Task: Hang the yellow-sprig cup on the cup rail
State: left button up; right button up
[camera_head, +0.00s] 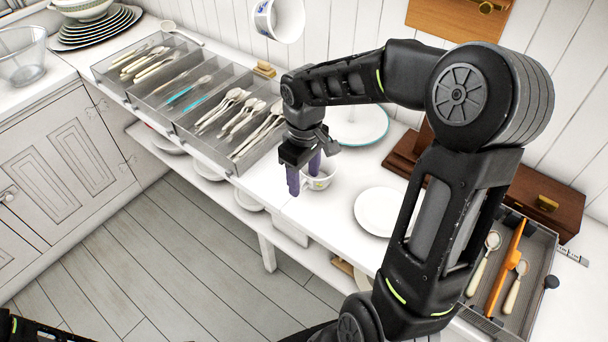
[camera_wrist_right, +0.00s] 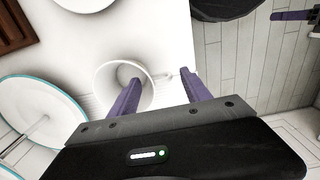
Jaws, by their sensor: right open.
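The white cup with a small yellow mark (camera_head: 322,181) stands on the white counter, partly behind my right gripper (camera_head: 304,180). In the right wrist view the cup (camera_wrist_right: 105,77) shows its open mouth, with its handle pointing right. My right gripper (camera_wrist_right: 163,92) is open and points down at the cup. One purple finger overlaps the cup's mouth and the other is beyond the handle side; contact cannot be told. A purple finger, apparently of my left gripper (camera_wrist_right: 291,15), shows at the wrist view's top right. The cup rail itself is not clearly seen.
A blue-patterned white cup (camera_head: 280,18) hangs at the top by the wall. A cutlery tray (camera_head: 180,125) lies left of the cup. A teal-rimmed plate (camera_head: 372,127) is behind, a white plate (camera_head: 378,212) to the right. A wooden box (camera_head: 545,202) stands farther right.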

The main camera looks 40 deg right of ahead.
notch_tip(320, 180, up, 8)
jog(key=shift+f, duration=0.1)
dwell(1.0)
